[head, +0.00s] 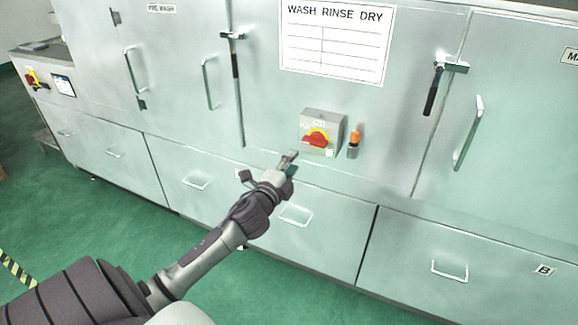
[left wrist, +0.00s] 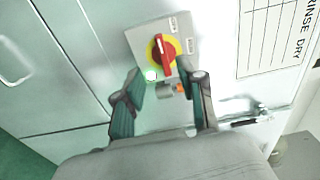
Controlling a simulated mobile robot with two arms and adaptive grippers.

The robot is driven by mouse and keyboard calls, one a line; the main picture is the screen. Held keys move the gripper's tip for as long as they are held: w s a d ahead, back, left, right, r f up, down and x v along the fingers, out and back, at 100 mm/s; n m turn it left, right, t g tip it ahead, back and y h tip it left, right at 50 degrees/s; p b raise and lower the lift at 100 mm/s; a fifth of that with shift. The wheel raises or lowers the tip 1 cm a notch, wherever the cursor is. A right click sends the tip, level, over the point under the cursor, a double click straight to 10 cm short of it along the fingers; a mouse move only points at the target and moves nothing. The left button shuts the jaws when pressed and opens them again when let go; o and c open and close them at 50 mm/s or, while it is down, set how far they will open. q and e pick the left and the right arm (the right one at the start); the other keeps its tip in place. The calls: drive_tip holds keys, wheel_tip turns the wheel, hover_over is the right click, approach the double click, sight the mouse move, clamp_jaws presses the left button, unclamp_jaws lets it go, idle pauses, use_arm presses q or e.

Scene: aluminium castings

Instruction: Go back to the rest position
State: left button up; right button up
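My left gripper (head: 289,160) is in front of the grey machine, just below and left of a grey switch box (head: 337,121). In the left wrist view its two fingers (left wrist: 167,80) are apart with nothing held between them. The box carries a red rotary switch (head: 316,141) on a yellow disc. The switch also shows in the left wrist view (left wrist: 163,55), beyond the fingertips. A gap to the switch appears to remain, but its depth is hard to tell. My right gripper is in neither view.
An orange-topped fitting (head: 355,138) stands right of the box. A lit green-white button (head: 329,153) sits at the box's lower edge. Door handles (head: 468,133) and drawer handles (head: 295,215) stick out from the machine front. Green floor (head: 110,220) is open at lower left.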

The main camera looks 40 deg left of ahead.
use_arm(q)
drive_tip(key=shift+s+d, duration=0.1)
drive_tip(key=shift+s, duration=0.5)
drive_tip(key=s+f+n+g, duration=0.2)
drive_tip(key=f+g, duration=0.1)
drive_tip(key=f, duration=0.9)
drive_tip(key=s+f+n+g, duration=0.2)
drive_tip(key=s+f, duration=0.1)
drive_tip(key=f, duration=0.9)
drive_tip(key=s+d+f+n+g+h, duration=0.1)
drive_tip(key=s+d+f+n+g, duration=0.1)
drive_tip(key=s+f, duration=0.45)
drive_tip(key=s+d+f+n+g+h, duration=0.1)
drive_tip(key=s+d+f+g, duration=0.15)
drive_tip(key=f, duration=0.65)
drive_tip(key=s+d+f+n+g, duration=0.2)
drive_tip(key=s+d+f, duration=0.2)
drive_tip(key=s, duration=0.7)
drive_tip(key=s+d+f+n+g+h, duration=0.1)
drive_tip(key=s+d+f+n+g, duration=0.1)
drive_tip(key=s+d+f, duration=0.3)
drive_tip(key=s+d+f+n+g+h, duration=0.1)
drive_tip(key=s+d+f+g, duration=0.2)
drive_tip(key=s+f, duration=0.7)
drive_tip(key=s+d, duration=0.2)
drive_tip(key=s, duration=0.6)
drive_tip(key=shift+s+f+n, duration=0.2)
drive_tip(key=shift+n, duration=0.2)
